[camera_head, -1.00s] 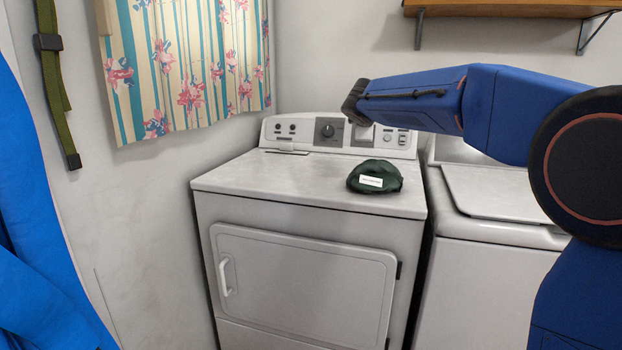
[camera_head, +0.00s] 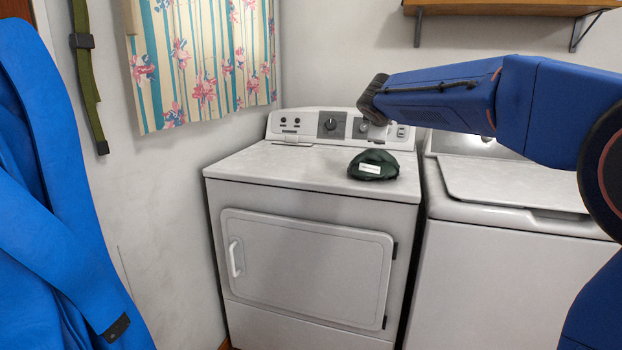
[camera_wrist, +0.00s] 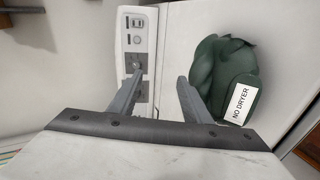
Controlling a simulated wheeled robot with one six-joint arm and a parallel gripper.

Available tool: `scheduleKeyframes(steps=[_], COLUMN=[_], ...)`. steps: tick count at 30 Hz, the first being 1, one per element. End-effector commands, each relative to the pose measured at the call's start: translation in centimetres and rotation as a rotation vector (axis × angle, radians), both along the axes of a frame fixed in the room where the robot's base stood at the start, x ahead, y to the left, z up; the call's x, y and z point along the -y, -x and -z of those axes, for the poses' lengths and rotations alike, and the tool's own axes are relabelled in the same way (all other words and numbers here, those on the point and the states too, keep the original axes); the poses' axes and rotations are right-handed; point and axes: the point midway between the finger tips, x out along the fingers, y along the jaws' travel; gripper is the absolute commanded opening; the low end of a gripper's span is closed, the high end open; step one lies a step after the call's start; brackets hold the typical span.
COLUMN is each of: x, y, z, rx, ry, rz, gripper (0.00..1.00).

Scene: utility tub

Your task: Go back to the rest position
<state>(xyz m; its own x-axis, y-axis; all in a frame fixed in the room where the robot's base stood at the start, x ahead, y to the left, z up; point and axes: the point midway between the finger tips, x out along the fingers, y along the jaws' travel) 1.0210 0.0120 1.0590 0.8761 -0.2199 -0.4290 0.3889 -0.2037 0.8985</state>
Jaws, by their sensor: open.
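My gripper (camera_wrist: 155,103) shows in the wrist view with its two fingers apart and nothing between them. In the head view my blue arm reaches in from the right, and its dark end is in front of the dryer's control panel; the fingers cannot be made out there. A dark green cloth bundle (camera_head: 373,165) with a white label lies on top of the white dryer (camera_head: 270,163). In the wrist view the bundle (camera_wrist: 215,72) is right of the fingers, apart from them, and its label reads "NO DRYER".
A white washer (camera_head: 510,187) stands right of the dryer. A wooden shelf (camera_head: 510,7) is on the wall above. A striped floral curtain (camera_head: 205,60), a green strap (camera_head: 84,75) and a blue cloth (camera_head: 50,200) hang at the left. The dryer top's left part is clear.

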Motion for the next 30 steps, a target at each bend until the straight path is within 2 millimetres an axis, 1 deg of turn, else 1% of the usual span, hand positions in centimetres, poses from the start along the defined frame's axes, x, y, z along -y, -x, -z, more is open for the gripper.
scheduleKeyframes(steps=[1,5,7,11,12,14,15,17,18,20,21,26,27,29,30], x=[0.5,1.7,2.5,4.5,5.1,6.1,6.7,7.4,7.9,8.5,8.9,9.9,10.0,10.1,10.2], y=[0.8,3.0,4.4,8.4,10.0,12.5,14.2,16.7,18.4,20.9,22.5,29.2,30.9,33.3,34.9], z=[0.1,0.8,1.3,2.6,3.2,4.3,5.0,6.1,6.9,8.2,9.0,12.7,13.6,15.2,16.2], rx=[-0.005,-0.021,-0.033,-0.061,-0.072,-0.090,-0.101,-0.119,-0.131,-0.149,-0.160,-0.207,-0.218,-0.236,-0.247], ry=[-0.016,-0.064,-0.099,-0.187,-0.221,-0.275,-0.311,-0.366,-0.401,-0.456,-0.492,-0.633,-0.669,-0.721,-0.756], rz=[0.011,0.045,0.069,0.130,0.154,0.192,0.219,0.257,0.282,0.322,0.348,0.452,0.478,0.518,0.545], gripper=[0.44,0.44,0.44,0.44,0.44,0.44,0.44,0.44,0.44,0.44,0.44,0.44,0.44,0.44,0.44])
